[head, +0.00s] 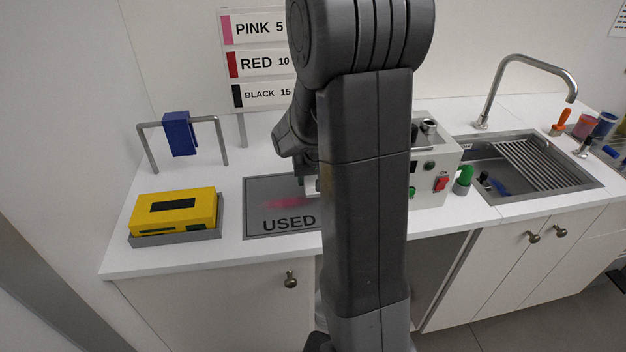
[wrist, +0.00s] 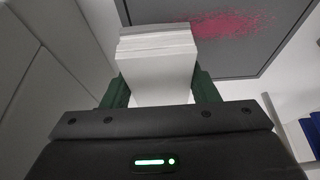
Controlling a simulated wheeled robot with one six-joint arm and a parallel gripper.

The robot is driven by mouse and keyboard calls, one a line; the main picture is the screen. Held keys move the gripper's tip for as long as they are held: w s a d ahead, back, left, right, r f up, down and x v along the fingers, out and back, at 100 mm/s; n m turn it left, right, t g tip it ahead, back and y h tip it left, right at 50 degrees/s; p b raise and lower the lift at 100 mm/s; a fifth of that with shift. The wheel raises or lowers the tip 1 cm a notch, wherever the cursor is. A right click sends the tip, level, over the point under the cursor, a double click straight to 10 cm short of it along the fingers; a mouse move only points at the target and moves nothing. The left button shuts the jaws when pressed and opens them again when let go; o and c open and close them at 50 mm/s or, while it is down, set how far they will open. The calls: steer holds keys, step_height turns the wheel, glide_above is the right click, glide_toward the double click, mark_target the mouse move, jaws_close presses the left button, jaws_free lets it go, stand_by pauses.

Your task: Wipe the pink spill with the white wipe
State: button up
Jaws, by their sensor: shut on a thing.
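The pink spill (head: 286,203) is a smear on the grey mat (head: 258,190) marked USED, left of my arm in the head view. It also shows in the wrist view (wrist: 232,24) as a speckled pink patch, beyond and to the right of the wipe. The white wipe (wrist: 157,58) looks like a thick folded pad. My gripper (wrist: 160,88) is shut on it, with a green finger on each side. In the head view my arm hides most of the gripper and the right part of the mat. I cannot tell whether the wipe touches the mat.
A yellow box (head: 174,212) sits in a grey tray left of the mat. A grey machine (head: 436,170) with a red switch stands right of my arm, before the sink (head: 530,165).

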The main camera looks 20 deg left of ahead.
steer(key=shift+r+p, duration=0.8)
steer(key=shift+r, duration=0.75)
steer(key=shift+s+f, duration=0.1)
